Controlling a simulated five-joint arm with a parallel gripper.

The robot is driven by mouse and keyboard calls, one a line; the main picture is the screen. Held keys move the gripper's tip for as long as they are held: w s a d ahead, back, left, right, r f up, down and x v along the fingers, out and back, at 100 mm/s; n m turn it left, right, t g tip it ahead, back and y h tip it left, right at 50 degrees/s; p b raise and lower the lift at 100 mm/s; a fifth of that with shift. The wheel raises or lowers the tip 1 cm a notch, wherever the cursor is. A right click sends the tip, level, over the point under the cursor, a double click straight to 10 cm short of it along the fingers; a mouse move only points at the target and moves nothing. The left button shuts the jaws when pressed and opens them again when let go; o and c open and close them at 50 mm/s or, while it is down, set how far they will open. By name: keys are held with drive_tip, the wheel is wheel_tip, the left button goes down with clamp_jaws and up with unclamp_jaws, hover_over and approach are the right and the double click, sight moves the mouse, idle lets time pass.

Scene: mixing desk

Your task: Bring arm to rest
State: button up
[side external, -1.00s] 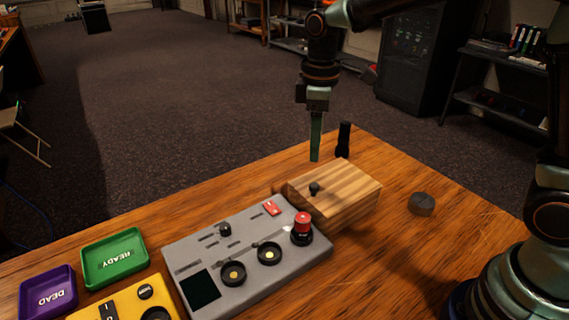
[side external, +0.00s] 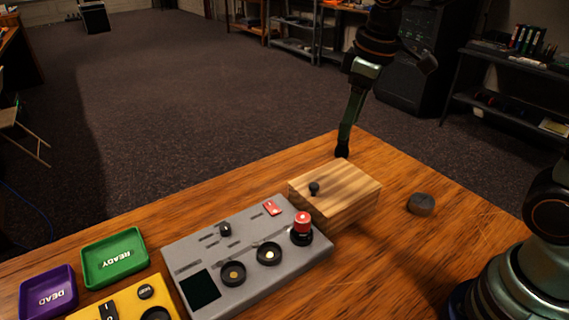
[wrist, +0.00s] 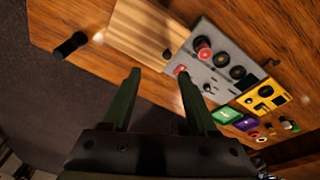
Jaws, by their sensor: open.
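My gripper (side external: 347,135) hangs behind the wooden box at the back edge of the desk in the side view. In the wrist view my gripper (wrist: 158,74) has its two green fingers well apart with nothing between them. In the side view the fingers overlap a black cylinder (side external: 342,151), so contact cannot be told there. In the wrist view the black cylinder (wrist: 70,45) stands apart, left of the fingers.
The wooden box (side external: 345,190) with a black knob stands beside a grey control panel (side external: 200,260) with a red button. A dark round knob (side external: 421,204) lies at right. Green (side external: 115,257) and purple trays (side external: 48,292) and a yellow panel (side external: 125,302) are at left.

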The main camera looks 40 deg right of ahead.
drive_tip(key=s+d+m+t, duration=0.3)
drive_tip(key=s+d+m, duration=0.1)
drive_tip(key=s, duration=0.3)
drive_tip(key=shift+s+m, duration=0.3)
drive_tip(key=shift+m, duration=0.4)
drive_tip(key=shift+d, duration=0.1)
